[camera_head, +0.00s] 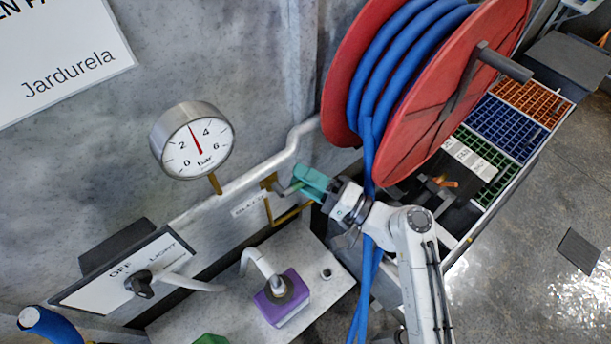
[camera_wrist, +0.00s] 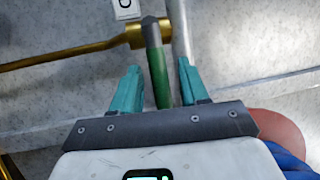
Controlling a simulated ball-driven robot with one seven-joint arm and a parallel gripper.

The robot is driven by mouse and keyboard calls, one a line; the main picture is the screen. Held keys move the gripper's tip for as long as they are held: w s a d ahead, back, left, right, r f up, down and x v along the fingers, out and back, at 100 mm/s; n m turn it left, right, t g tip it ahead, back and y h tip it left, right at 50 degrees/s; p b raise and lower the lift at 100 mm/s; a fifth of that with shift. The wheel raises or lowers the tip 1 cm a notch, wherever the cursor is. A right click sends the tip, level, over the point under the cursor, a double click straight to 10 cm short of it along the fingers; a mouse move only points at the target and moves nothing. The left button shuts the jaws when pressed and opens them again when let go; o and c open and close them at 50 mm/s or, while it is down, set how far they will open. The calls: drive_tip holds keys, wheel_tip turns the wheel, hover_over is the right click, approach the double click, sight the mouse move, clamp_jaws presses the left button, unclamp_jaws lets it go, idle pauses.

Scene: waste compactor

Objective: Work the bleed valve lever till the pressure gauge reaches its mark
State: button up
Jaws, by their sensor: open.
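The round pressure gauge (camera_head: 192,141) is on the wall pipe at the left of the head view. Its red needle stands between 2 and 4 on a 0 to 6 bar dial; I cannot make out a separate mark. The bleed valve's brass body (camera_wrist: 143,36) is at the top of the wrist view, with its green-sleeved lever (camera_wrist: 157,78) coming down from it. My gripper (camera_wrist: 159,67) is open, its teal fingers on either side of the lever with visible gaps. In the head view, my gripper (camera_head: 305,184) is beside the brass valve fitting (camera_head: 268,183), hiding most of the lever.
A red reel (camera_head: 431,118) with blue hose is just right of my gripper, its hose hanging behind my arm.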

drive_tip(key=shift+c, duration=0.2)
clamp_jaws()
idle(0.5)
